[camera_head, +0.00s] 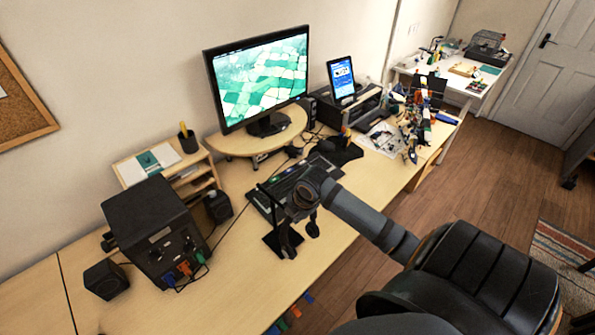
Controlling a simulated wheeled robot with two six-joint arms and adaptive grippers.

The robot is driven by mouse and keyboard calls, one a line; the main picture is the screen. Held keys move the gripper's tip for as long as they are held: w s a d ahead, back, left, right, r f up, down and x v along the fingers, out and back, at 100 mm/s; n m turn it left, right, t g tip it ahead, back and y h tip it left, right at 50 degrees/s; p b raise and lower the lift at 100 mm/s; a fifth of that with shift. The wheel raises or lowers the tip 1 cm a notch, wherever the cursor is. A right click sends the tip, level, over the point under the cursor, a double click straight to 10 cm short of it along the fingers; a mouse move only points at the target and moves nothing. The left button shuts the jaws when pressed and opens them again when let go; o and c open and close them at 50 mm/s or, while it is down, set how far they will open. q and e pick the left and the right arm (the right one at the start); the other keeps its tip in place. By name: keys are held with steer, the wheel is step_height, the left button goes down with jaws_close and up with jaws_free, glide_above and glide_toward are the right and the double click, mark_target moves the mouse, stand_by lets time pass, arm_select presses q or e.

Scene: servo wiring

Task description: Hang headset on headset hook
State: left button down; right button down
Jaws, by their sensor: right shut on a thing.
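My right gripper (303,200) reaches in from the right over the desk's front part. It is shut on the dark headset (313,229), whose band is mostly hidden by the gripper. The ear cups hang below the gripper. The black headset hook (269,205) is a thin upright stand with a flat base (271,241), just left of the gripper. The headset overlaps the stand in the picture; I cannot tell whether the band touches the hook. My left gripper is not in view.
A keyboard (268,198) lies behind the stand. A monitor (260,80) on a riser (232,142) stands farther back. A black power box (152,226) and a small speaker (105,279) are at left. The desk's front left (235,290) is clear.

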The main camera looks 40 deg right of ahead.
mark_target(280, 206)
steer(key=shift+w+a+f+b, duration=0.15)
steer(key=shift+w+f+b, duration=0.05)
steer(key=shift+w+b, duration=1.25)
steer(key=shift+w+a+f+b, duration=0.1)
steer(key=shift+w+f+b, duration=0.05)
steer(key=shift+w+b, duration=1.3)
steer(key=shift+w+f, duration=0.5)
steer(key=shift+w, duration=0.3)
